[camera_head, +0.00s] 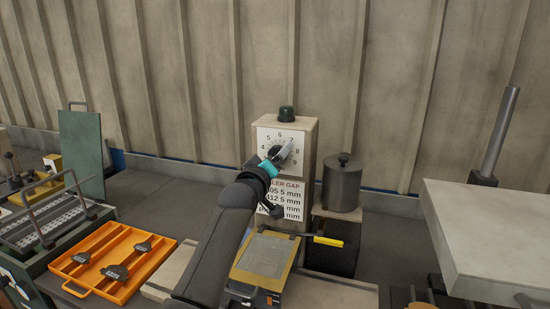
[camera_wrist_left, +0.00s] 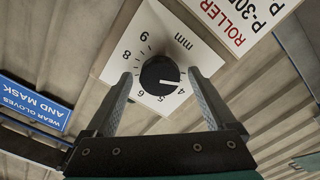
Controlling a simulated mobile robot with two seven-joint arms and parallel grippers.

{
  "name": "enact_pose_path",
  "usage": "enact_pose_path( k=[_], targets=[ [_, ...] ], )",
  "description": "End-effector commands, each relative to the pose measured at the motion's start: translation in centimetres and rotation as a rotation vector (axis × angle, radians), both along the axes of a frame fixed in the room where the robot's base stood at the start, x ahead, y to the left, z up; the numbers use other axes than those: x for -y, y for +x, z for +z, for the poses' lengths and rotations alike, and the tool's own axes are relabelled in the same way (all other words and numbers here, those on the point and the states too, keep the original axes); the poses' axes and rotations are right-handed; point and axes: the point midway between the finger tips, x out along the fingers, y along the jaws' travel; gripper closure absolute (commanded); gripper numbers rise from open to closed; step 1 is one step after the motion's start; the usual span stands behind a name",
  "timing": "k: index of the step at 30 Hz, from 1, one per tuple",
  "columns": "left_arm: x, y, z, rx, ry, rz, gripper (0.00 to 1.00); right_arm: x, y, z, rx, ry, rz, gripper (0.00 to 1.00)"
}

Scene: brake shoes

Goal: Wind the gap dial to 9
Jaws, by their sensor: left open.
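The gap dial is a black round knob (camera_wrist_left: 160,75) on a white numbered plate (camera_wrist_left: 190,57), on the front of an upright box (camera_head: 304,140). In the left wrist view the plate appears turned over, and the knob's white pointer line points close to the 4. My left gripper (camera_wrist_left: 159,76) is open, its fingers on either side of the knob with gaps showing; I cannot tell how deep the tips reach. In the head view my left gripper (camera_head: 282,155) is in front of the dial and hides part of it. My right gripper is not in view.
A dark green button (camera_head: 286,113) tops the box, and a grey lidded canister (camera_head: 342,184) stands right of it. A yellow-handled tool (camera_head: 327,241) lies below. An orange tray (camera_head: 105,268) holding dark parts is at left, a pale slab (camera_head: 490,225) at right.

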Motion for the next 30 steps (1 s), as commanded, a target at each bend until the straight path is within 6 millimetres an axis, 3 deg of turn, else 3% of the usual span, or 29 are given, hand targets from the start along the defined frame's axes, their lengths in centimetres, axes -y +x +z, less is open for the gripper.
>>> enact_pose_path(
  k=[2, 24, 30],
  targets=[
    [0.01, 0.00, 0.01, 0.000, 0.000, 0.000, 0.13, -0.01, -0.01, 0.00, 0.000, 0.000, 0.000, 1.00],
    [-0.01, -0.02, -0.01, 0.000, 0.000, 0.000, 0.96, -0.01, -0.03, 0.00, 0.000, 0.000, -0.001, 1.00],
    [-0.01, -0.02, -0.01, 0.003, 0.012, -0.001, 0.96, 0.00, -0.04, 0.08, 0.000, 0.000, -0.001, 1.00]
  ],
)
